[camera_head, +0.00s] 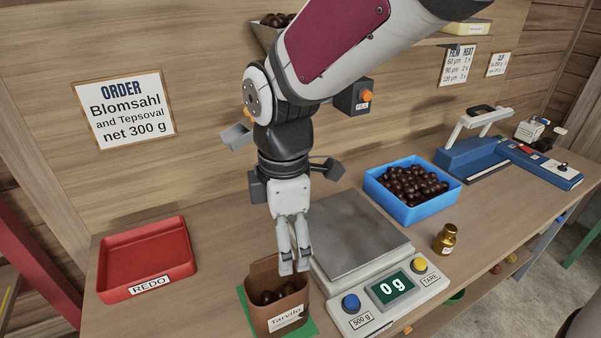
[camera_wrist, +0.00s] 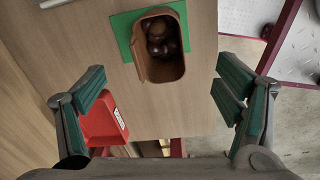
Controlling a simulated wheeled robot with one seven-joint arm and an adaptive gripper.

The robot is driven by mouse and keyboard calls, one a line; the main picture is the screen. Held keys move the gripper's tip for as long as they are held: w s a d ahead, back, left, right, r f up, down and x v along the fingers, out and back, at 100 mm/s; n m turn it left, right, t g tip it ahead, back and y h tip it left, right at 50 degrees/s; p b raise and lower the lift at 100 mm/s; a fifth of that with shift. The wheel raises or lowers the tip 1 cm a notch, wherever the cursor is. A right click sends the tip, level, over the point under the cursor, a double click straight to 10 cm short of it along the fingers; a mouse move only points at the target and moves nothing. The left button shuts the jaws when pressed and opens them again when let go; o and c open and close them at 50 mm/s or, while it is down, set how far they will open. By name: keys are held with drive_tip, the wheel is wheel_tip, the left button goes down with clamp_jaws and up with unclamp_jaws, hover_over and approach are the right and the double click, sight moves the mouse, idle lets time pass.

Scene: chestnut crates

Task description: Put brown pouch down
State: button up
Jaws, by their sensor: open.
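The brown pouch (camera_head: 273,297) stands upright and open-topped on the green mat (camera_head: 304,326), left of the scale. It has dark chestnuts inside and a white label reading roughly "Tarvilo". In the wrist view the pouch (camera_wrist: 142,66) shows from above on the green mat (camera_wrist: 122,32), with chestnuts in it. My gripper (camera_head: 293,268) is above the pouch in the head view. In the wrist view its fingers (camera_wrist: 160,107) are spread wide with nothing between them, apart from the pouch.
A scale (camera_head: 357,245) reading 0 g stands right of the pouch. A red REDO tray (camera_head: 150,288) is at the left. Bare table lies between tray and pouch.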

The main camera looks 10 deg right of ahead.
drive_tip(key=s+d+r+m+t, duration=0.2)
drive_tip(key=s+d+r+m, duration=0.3)
drive_tip(key=d+m, duration=0.2)
drive_tip(key=s+d+r+m+t, duration=0.2)
drive_tip(key=s+d+r+m, duration=0.2)
drive_tip(key=d+m, duration=0.3)
drive_tip(key=s+m, duration=0.1)
drive_tip(key=m, duration=0.4)
drive_tip(key=shift+s+r+t, duration=0.15)
drive_tip(key=shift+r+t, duration=0.2)
drive_tip(key=shift+t, duration=0.05)
